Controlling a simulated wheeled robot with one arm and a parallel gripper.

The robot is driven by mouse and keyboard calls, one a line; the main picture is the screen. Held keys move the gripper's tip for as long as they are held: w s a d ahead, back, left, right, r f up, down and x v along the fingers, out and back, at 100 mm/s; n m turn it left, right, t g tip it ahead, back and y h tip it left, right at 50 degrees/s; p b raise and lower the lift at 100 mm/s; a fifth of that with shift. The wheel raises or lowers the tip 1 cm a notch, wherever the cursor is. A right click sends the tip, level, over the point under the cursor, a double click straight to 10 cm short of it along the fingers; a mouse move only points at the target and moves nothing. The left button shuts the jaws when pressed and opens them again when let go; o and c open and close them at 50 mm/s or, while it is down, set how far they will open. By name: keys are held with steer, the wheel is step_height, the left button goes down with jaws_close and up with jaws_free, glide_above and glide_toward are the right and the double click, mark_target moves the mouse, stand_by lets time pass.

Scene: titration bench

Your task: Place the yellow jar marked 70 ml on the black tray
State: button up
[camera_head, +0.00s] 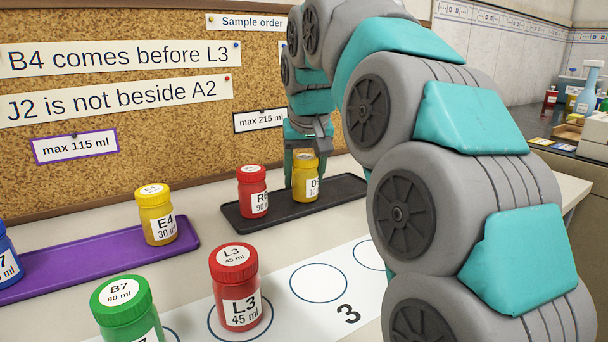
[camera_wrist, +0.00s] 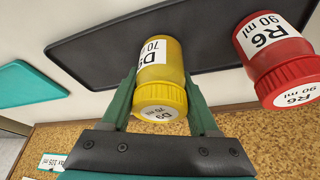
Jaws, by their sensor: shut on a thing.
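The yellow jar (camera_head: 305,181), its label reading 70 ml in the wrist view (camera_wrist: 165,58), is held upright between the fingers of my gripper (camera_head: 303,158). My gripper is shut on its sides in the wrist view (camera_wrist: 160,82). The jar is at the right part of the black tray (camera_head: 340,193), which also shows in the wrist view (camera_wrist: 95,45). I cannot tell whether its base touches the tray or hovers just above it. The red jar R6, 90 ml (camera_head: 252,190), stands to its left on the same tray.
A purple tray (camera_head: 100,258) at left bears yellow E4 (camera_head: 156,216) and a blue jar (camera_head: 6,262). Red L3 (camera_head: 236,288) and green B7 (camera_head: 125,310) stand in front. A marked white strip (camera_head: 340,255) has empty circles. The corkboard (camera_head: 180,130) rises close behind the tray.

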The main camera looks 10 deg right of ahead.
steer(key=shift+f, duration=0.15)
steer(key=o, duration=1.4)
steer(key=shift+p+v, duration=1.5)
steer(key=shift+v, duration=4.7)
steer(key=shift+w, duration=0.1)
